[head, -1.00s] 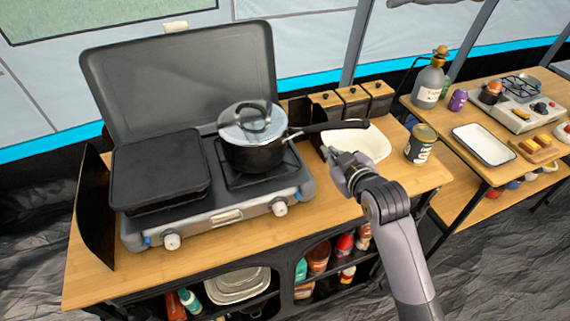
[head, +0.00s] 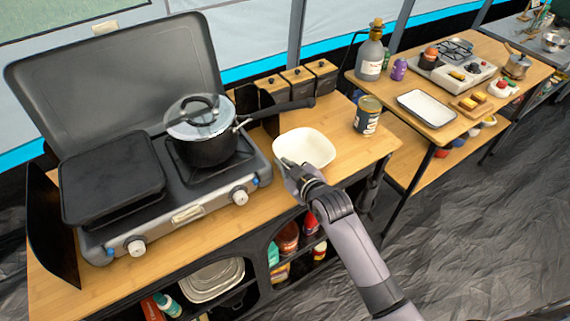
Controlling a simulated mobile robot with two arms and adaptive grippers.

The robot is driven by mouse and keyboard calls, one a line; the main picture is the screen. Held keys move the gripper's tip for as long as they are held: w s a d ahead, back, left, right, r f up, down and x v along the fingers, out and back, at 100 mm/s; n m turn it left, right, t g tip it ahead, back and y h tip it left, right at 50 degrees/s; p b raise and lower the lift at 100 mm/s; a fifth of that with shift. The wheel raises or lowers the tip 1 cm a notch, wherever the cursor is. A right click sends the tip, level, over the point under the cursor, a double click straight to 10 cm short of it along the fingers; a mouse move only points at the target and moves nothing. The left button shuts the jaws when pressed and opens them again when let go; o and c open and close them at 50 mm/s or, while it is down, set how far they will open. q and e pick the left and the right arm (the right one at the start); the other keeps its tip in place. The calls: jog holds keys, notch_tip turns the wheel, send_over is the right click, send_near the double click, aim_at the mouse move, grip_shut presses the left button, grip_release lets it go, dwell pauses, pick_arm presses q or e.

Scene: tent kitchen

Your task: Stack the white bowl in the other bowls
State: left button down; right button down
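The white bowl (head: 308,146) is upright at the right part of the stove table, in front of the wooden boxes. My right gripper (head: 289,167) is at the bowl's near left rim and appears shut on it; the fingertips are small and partly merge with the rim. I cannot tell whether the bowl is lifted clear of the table. A silvery bowl (head: 555,41) shows on the far table at the right edge; I cannot tell if it is one of the other bowls. My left gripper is out of view.
A lidded pot (head: 205,148) on the stove has its handle reaching over behind the bowl. A can (head: 368,114) stands right of the bowl. A second table holds a white tray (head: 427,108), a bottle (head: 370,55) and a small stove (head: 440,70). Several coloured round items lie on its lower shelf.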

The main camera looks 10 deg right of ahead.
jog(key=shift+f, duration=0.1)
jog(key=c, duration=2.1)
grip_release()
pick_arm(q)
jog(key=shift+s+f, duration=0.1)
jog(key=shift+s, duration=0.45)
